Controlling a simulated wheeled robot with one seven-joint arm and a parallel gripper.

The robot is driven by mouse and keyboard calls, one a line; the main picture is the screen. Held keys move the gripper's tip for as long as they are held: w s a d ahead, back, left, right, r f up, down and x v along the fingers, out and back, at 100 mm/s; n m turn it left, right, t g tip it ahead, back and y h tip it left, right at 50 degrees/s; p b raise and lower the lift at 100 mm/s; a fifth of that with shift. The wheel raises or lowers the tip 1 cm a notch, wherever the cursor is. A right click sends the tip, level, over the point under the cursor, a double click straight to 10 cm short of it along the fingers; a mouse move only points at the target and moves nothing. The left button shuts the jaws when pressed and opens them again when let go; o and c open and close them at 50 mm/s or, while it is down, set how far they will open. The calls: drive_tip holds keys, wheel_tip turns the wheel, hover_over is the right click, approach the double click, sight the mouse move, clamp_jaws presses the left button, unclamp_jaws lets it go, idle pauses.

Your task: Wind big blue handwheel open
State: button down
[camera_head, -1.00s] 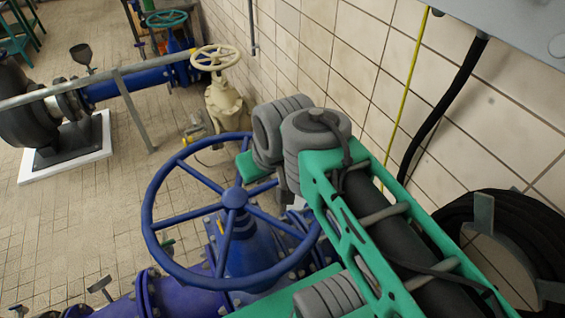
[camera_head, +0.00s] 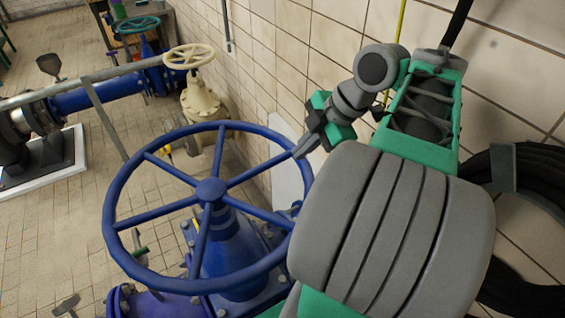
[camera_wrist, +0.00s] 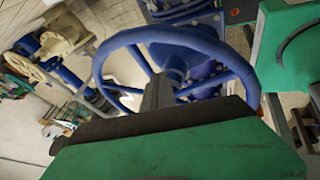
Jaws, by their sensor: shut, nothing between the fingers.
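The big blue handwheel (camera_head: 210,190) stands on its blue valve in the middle of the head view, with several spokes and a round hub. In the wrist view the handwheel (camera_wrist: 175,60) lies just beyond my fingers. My gripper (camera_head: 303,148) is at the right side of the rim, with its grey fingertips near the rim's upper right part. In the wrist view my gripper (camera_wrist: 157,92) is shut and empty, and its fingers overlap the near part of the wheel. I cannot tell whether they touch the rim or a spoke.
A cream handwheel (camera_head: 189,56) and a green handwheel (camera_head: 138,24) stand farther back. A grey rail (camera_head: 85,80) crosses the upper left. The tiled wall (camera_head: 300,60) is close on the right, with a coiled black hose (camera_head: 535,170). Tiled floor is open at left.

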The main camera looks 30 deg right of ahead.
sight(274, 161)
drive_tip(key=shift+w+a+f, duration=0.25)
drive_tip(key=shift+w+f, duration=0.7)
drive_tip(key=shift+f, duration=0.15)
drive_tip(key=shift+w+a+f, duration=0.3)
drive_tip(key=shift+w+f, duration=0.7)
drive_tip(key=shift+f, duration=0.1)
drive_tip(key=shift+w+a+f, duration=0.25)
drive_tip(key=shift+w+f, duration=0.7)
drive_tip(key=shift+f, duration=0.15)
drive_tip(key=shift+w+d+n, duration=0.1)
drive_tip(key=shift+w+n, duration=0.2)
drive_tip(key=shift+w, duration=0.2)
drive_tip(key=shift+w, duration=0.1)
